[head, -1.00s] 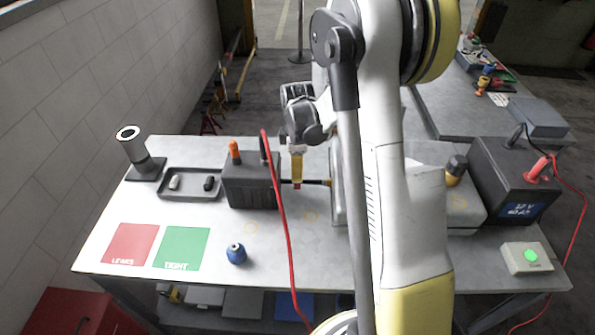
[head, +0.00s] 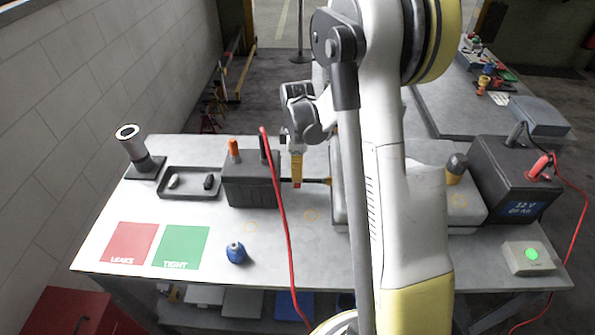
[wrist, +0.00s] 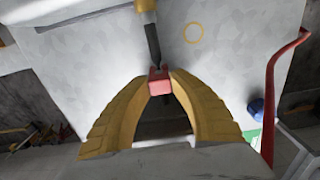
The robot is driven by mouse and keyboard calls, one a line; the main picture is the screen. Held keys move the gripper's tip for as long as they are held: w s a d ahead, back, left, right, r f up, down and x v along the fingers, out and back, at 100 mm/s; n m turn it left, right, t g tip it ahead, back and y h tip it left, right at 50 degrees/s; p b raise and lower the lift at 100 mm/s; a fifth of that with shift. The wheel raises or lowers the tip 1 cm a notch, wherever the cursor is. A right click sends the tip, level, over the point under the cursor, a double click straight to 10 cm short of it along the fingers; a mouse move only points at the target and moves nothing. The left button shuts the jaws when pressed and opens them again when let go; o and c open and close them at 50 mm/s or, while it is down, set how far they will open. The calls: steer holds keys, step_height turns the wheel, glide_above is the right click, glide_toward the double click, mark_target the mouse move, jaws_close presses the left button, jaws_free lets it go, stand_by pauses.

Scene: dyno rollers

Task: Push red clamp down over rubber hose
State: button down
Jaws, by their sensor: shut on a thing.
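The red clamp (wrist: 160,80) sits between the yellow fingertips of my gripper (wrist: 158,84) in the wrist view. My gripper (head: 296,183) is shut on it. The dark rubber hose (wrist: 152,42) runs up from the clamp in the wrist view, toward a yellow fitting (wrist: 146,6). In the head view the hose (head: 315,181) is a short dark piece to the right of the fingers, between the dark box and the grey case. The clamp is at the hose, but I cannot tell how far it sits over it.
A dark box (head: 250,185) with an orange terminal stands left of my gripper. A grey case (head: 435,210) is to the right, partly behind my arm. A red cable (head: 280,210) hangs in front. A blue knob (head: 236,252) stands on the clear front table.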

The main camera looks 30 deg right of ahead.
steer(key=c, duration=1.1)
jaws_free()
steer(key=shift+c, duration=0.2)
step_height(320, 180, up, 12)
